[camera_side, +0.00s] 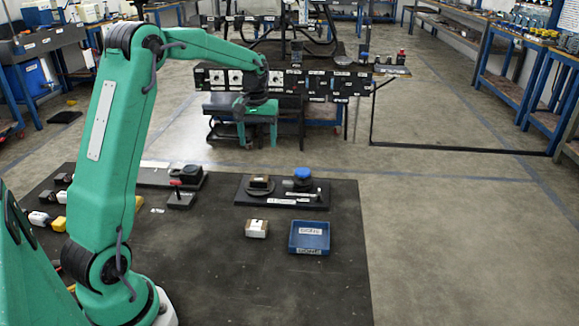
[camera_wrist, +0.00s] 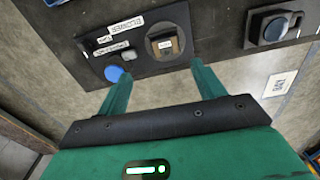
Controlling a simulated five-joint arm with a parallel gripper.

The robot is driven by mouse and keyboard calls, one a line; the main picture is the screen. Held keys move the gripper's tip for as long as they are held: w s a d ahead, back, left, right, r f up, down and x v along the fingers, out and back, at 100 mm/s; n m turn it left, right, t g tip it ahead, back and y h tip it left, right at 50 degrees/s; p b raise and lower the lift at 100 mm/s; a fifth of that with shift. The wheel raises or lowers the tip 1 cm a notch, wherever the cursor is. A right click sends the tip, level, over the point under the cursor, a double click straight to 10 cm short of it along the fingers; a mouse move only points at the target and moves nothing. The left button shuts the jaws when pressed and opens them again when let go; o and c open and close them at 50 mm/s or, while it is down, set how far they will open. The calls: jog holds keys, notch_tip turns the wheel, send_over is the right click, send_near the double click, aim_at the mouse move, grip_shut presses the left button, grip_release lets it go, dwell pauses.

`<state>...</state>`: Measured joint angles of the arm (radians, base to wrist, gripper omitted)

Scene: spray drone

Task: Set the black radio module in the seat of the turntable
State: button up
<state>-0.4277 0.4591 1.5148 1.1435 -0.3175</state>
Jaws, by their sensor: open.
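A small dark block with a tan top (camera_side: 260,182), which looks like the black radio module, sits on the round turntable (camera_side: 261,193) on a black plate. In the wrist view the block (camera_wrist: 166,43) lies within the square middle of the turntable (camera_wrist: 150,51). I cannot tell whether it is fully down in the seat. My gripper (camera_side: 257,147) is open and empty, well above the bench. In the wrist view my gripper (camera_wrist: 161,69) has its fingers apart on either side of the turntable's picture, not touching the block.
A blue knob (camera_side: 303,175) stands beside the turntable. The bench's front right is clear.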

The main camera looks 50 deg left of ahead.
jog(key=s+d+r+m+t, duration=0.2)
jog(key=s+d+r, duration=0.3)
jog(key=d+r, duration=0.25)
jog(key=s+d+m+t, duration=0.1)
jog(key=s+d+m, duration=0.2)
jog(key=s+d, duration=0.3)
jog(key=s+d+m+t, duration=0.2)
jog(key=s+d, duration=0.5)
jog(key=s, duration=0.5)
jog(key=shift+s+d+m, duration=0.25)
jog(key=shift+s+m, duration=0.05)
jog(key=shift+m, duration=0.5)
